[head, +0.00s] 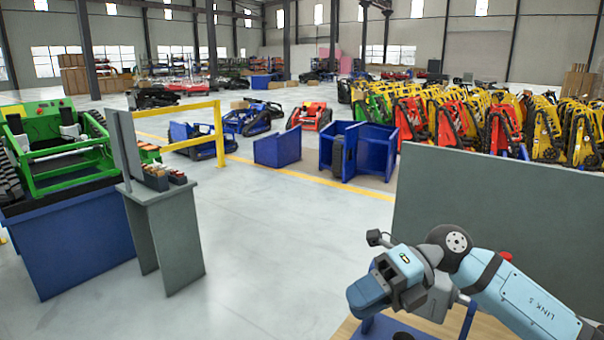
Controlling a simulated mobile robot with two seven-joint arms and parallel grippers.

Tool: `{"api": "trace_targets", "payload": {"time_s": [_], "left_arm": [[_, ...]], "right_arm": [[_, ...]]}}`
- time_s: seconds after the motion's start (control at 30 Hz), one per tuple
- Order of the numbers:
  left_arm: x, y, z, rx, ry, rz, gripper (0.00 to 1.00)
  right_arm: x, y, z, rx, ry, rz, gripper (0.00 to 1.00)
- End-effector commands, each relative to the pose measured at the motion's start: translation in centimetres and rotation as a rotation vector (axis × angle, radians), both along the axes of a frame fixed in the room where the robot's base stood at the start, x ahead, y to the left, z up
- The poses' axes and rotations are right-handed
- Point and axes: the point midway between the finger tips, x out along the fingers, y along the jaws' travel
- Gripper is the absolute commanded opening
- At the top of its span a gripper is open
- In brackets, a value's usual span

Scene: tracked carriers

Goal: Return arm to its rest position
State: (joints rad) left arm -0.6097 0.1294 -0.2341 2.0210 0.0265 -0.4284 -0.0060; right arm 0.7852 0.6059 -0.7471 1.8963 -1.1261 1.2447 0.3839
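My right arm comes in from the lower right, light blue with a dark round joint. It is bent, and its end with my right gripper (370,297) points to the lower left, above a wooden table top (348,331). The fingers cannot be made out, so I cannot tell whether they are open or shut. I see nothing held there. My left arm and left gripper are not in view.
A grey panel (500,215) stands behind my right arm. A blue part and a dark round thing lie low by the table's front. At left are a grey stand (172,240) with small bins and a green tracked carrier (62,150) on a blue base. Grey floor between is clear.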

Motion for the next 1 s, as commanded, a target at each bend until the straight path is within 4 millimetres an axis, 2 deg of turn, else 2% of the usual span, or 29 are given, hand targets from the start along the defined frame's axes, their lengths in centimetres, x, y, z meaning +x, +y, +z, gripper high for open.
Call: {"api": "trace_targets", "payload": {"time_s": [0.03, 0.2, 0.37, 0.47, 0.57, 0.67, 0.8, 0.9, 1.0], "left_arm": [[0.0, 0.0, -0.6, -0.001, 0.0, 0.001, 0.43], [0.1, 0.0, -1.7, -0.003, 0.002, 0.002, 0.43], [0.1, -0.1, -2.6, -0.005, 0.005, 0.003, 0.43], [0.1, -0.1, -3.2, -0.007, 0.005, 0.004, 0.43], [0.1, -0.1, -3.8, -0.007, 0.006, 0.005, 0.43], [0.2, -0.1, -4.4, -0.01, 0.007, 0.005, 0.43], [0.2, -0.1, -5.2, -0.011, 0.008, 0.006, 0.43], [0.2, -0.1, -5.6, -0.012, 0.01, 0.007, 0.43], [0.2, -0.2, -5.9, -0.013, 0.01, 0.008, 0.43]], "right_arm": [[-0.8, 1.2, -1.4, 0.113, 0.075, -0.025, 0.28], [-1.3, 3.0, -3.3, 0.478, 0.332, -0.194, 0.28], [-0.4, 2.1, -6.8, 0.753, 0.604, -0.44, 0.28], [0.3, 0.6, -10.4, 0.88, 0.786, -0.629, 0.28], [0.5, -1.3, -15.3, 0.972, 0.976, -0.84, 0.28], [-0.3, -3.4, -21.3, 1.02, 1.172, -1.068, 0.28], [-3.5, -6.3, -30.4, 1.013, 1.448, -1.389, 0.28], [-6.7, -7.7, -35.7, 0.967, 1.61, -1.575, 0.28], [-10.0, -8.6, -39.9, 0.906, 1.743, -1.72, 0.28]]}}
